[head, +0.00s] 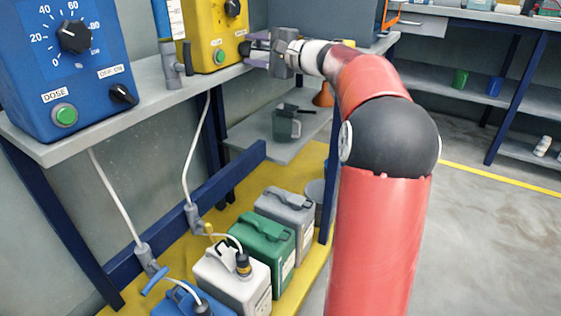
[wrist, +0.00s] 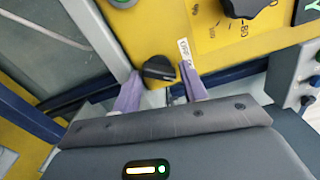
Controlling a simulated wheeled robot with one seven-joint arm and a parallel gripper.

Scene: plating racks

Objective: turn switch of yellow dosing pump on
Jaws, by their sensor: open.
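The yellow dosing pump (head: 212,30) stands on the bench at the upper left of the head view. Its yellow panel (wrist: 222,38) fills the upper part of the wrist view. Its small black switch (wrist: 158,70) sits beside a white label, at the panel's edge. My gripper (head: 257,47) is at the pump's right side and is open. In the wrist view its two purple fingers (wrist: 161,76) stand either side of the switch, with gaps visible. I cannot tell whether either finger touches it. In the head view the fingers mostly hide the switch.
A blue pump (head: 70,50) with a dial, green button and OFF/ON switch stands at the left of the bench (head: 140,100). A grey tube fitting (head: 174,65) stands before the yellow pump. Below are white (head: 225,283), green (head: 262,243) and grey (head: 286,212) canisters.

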